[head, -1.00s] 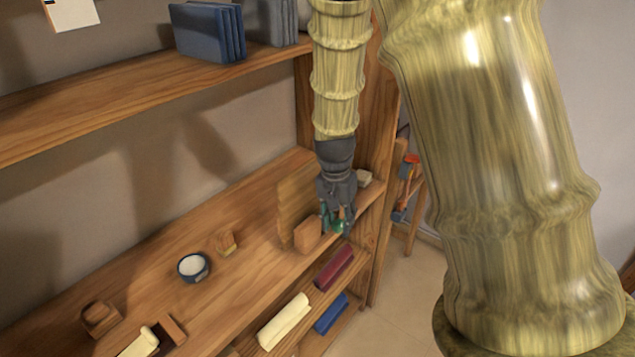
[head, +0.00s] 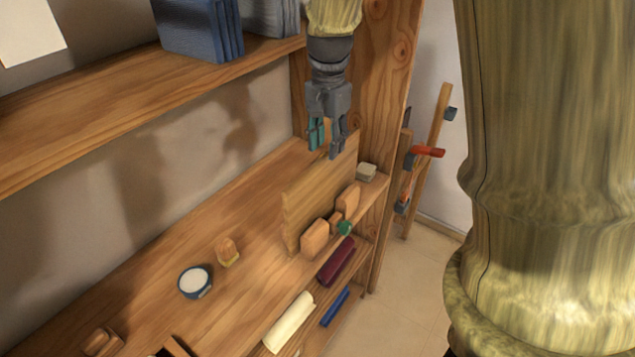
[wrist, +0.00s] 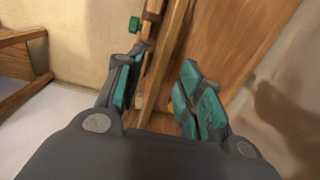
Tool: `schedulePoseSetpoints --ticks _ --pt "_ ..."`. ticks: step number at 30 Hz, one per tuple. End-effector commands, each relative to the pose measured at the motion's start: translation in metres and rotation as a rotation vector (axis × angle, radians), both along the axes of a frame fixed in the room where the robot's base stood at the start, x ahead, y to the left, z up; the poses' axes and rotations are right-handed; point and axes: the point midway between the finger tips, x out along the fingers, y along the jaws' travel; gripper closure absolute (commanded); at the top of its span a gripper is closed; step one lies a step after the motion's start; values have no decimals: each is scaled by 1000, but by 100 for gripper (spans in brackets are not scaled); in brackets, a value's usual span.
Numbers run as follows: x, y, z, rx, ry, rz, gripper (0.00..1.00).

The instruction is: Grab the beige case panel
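An upright, thin tan wooden panel (head: 308,205) stands on the workbench shelf near its right end, behind small wooden blocks; it looks like the beige case panel. My gripper (head: 326,150) hangs fingers down at the panel's far upper edge. In the head view it overlaps the panel's top corner, and I cannot tell whether they touch. In the wrist view my gripper (wrist: 160,78) is open, with a clear gap between its teal-padded fingers. The panel's narrow edge (wrist: 166,58) runs into that gap. Its lower part is hidden there.
Wooden blocks (head: 315,238) and a green knob (head: 344,228) sit in front of the panel. A pale block (head: 366,172) lies by the upright post (head: 378,80). A blue-rimmed bowl (head: 195,281) stands left. An upper shelf (head: 120,98) overhangs the back.

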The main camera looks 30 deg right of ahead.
Motion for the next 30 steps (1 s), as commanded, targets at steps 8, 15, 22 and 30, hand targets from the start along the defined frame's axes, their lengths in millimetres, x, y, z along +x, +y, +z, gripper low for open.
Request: schedulePoseSetpoints --ticks 8,15,22,30 --pt "-2 -1 -33 2 5 -2 62" --pt "-1 -1 -53 1 3 -1 62" --pt "0 0 -65 2 3 1 62" --pt "0 0 -95 2 4 0 62"
